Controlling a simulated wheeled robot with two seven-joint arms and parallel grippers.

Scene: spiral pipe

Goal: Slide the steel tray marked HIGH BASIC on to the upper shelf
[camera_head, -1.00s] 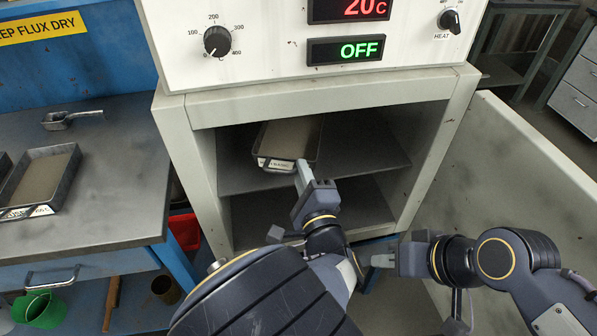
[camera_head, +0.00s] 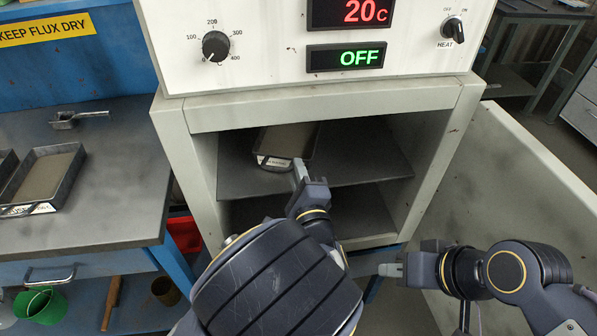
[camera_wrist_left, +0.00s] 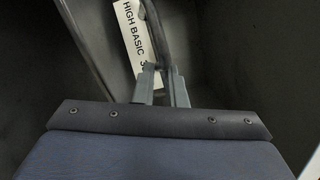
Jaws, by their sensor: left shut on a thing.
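The steel tray (camera_head: 288,140) holds a grey-brown fill and sits inside the oven, over the upper shelf (camera_head: 370,158). Its white label reads HIGH BASIC in the left wrist view (camera_wrist_left: 138,38). My left gripper (camera_head: 300,172) reaches into the oven opening and is shut on the tray's front rim, near the label; its fingertips also show in the left wrist view (camera_wrist_left: 160,80). I cannot tell whether the tray's whole base rests on the shelf. My right gripper (camera_head: 385,269) is outside, in front of the oven at the lower right; its finger gap is not clear.
The oven door (camera_head: 510,200) stands open at right. A lower shelf (camera_head: 350,215) lies beneath. Another tray (camera_head: 45,180), with a label, and a scoop (camera_head: 75,118) are on the left bench (camera_head: 110,200). The upper shelf is clear to the tray's right.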

